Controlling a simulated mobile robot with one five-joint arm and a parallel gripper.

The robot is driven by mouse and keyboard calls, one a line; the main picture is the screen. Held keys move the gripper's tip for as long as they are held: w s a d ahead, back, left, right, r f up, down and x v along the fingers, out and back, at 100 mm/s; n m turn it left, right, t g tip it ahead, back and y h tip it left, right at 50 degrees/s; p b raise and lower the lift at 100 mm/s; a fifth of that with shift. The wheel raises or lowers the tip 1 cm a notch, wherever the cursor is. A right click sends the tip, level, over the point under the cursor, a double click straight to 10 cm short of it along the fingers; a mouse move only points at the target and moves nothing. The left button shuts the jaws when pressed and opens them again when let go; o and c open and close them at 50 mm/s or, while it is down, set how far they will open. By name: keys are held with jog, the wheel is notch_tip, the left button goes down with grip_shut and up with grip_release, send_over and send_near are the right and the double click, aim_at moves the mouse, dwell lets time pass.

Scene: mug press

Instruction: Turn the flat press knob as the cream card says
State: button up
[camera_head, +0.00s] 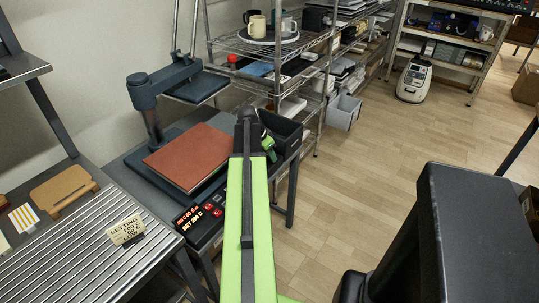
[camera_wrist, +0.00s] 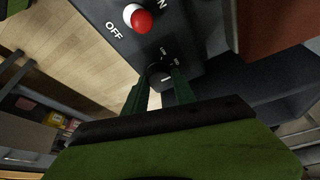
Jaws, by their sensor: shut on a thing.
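In the wrist view my gripper (camera_wrist: 160,82) has its two dark green fingers shut on a small dark press knob (camera_wrist: 155,71). White marks, too small to read surely, surround the knob on a dark control box (camera_wrist: 185,45). The head view shows my gripper (camera_head: 268,144) beside the black box (camera_head: 283,128) at the press's right side; the knob is hidden there. The flat press has a dark blue arm (camera_head: 165,78) and a red-brown pad (camera_head: 190,156). The cream card (camera_head: 126,230) stands on the slatted counter; its word looks like "SETTING", the rest is too small to read.
A red and white switch (camera_wrist: 138,18) sits beside "OFF" and "N" lettering on the box. A display (camera_head: 200,212) with red text lies in front of the pad. Wire shelves (camera_head: 270,50) stand behind. The wooden floor (camera_head: 350,170) on the right is open.

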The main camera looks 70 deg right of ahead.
grip_shut()
jog(key=shift+d, duration=0.15)
jog(key=shift+s+a+n+t, duration=0.15)
jog(key=shift+n+t, duration=0.1)
jog(key=shift+n, duration=0.45)
jog(key=shift+a+n+t, duration=0.1)
jog(key=shift+n+t, duration=0.15)
jog(key=shift+n, duration=0.45)
jog(key=n+t, duration=0.1)
jog(key=n, duration=0.3)
jog(key=shift+t, duration=0.4)
jog(key=shift+s+n+t, duration=0.1)
jog(key=shift+n+t, duration=0.4)
jog(key=shift+n, duration=1)
